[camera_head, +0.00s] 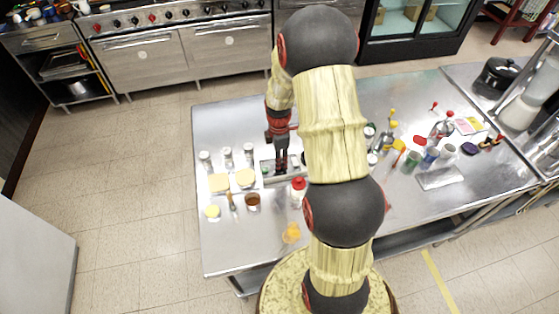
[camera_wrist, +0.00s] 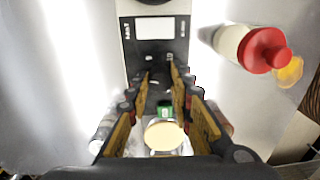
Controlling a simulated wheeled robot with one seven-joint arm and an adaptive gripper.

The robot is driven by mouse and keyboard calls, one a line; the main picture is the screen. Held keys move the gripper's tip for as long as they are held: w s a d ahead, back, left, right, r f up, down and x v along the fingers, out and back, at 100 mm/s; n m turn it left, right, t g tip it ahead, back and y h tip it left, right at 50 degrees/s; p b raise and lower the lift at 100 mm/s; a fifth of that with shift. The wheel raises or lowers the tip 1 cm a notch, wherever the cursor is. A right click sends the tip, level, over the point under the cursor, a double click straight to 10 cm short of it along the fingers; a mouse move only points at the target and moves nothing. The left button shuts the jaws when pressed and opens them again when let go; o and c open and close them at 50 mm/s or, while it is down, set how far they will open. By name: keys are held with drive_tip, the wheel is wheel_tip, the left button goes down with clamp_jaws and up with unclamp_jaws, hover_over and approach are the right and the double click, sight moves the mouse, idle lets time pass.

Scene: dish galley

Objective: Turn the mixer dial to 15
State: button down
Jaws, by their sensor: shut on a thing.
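The mixer (camera_wrist: 128,40) is a pale, narrow unit with a black front panel and a white display (camera_wrist: 154,28). In the wrist view it runs up the middle of the picture. My gripper (camera_wrist: 161,70) reaches down over the black panel, with its fingers close together around the mixer dial, which is mostly hidden between the fingertips. I cannot read the dial's number or pointer. In the head view my gripper (camera_head: 281,165) points down onto the mixer on the steel table, and my arm hides part of that area.
A white bottle with a red cap (camera_wrist: 262,48) stands right of the mixer; the same bottle (camera_head: 298,188) is in the head view. Several small jars (camera_head: 227,157), pale blocks (camera_head: 245,178) and a brown cup (camera_head: 253,201) lie left. The steel table's front left (camera_head: 235,245) is clear.

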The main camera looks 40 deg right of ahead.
drive_tip(key=m, duration=0.4)
drive_tip(key=shift+p, duration=0.3)
drive_tip(key=m, duration=0.4)
drive_tip(key=m+p, duration=0.1)
drive_tip(key=m, duration=0.3)
drive_tip(key=shift+d+m+t, duration=0.1)
drive_tip(key=shift+m+t, duration=0.2)
drive_tip(key=m, duration=0.4)
drive_tip(key=shift+s+m+p, duration=0.1)
drive_tip(key=shift+m+p, duration=0.2)
drive_tip(key=m, duration=0.4)
drive_tip(key=shift+m+p, duration=0.3)
drive_tip(key=shift+p, duration=0.1)
drive_tip(key=m, duration=0.3)
drive_tip(key=shift+m+t+p, duration=0.3)
drive_tip(key=shift+p, duration=0.05)
drive_tip(key=m+p, duration=0.1)
drive_tip(key=m, duration=0.3)
drive_tip(key=shift+m, duration=2.1)
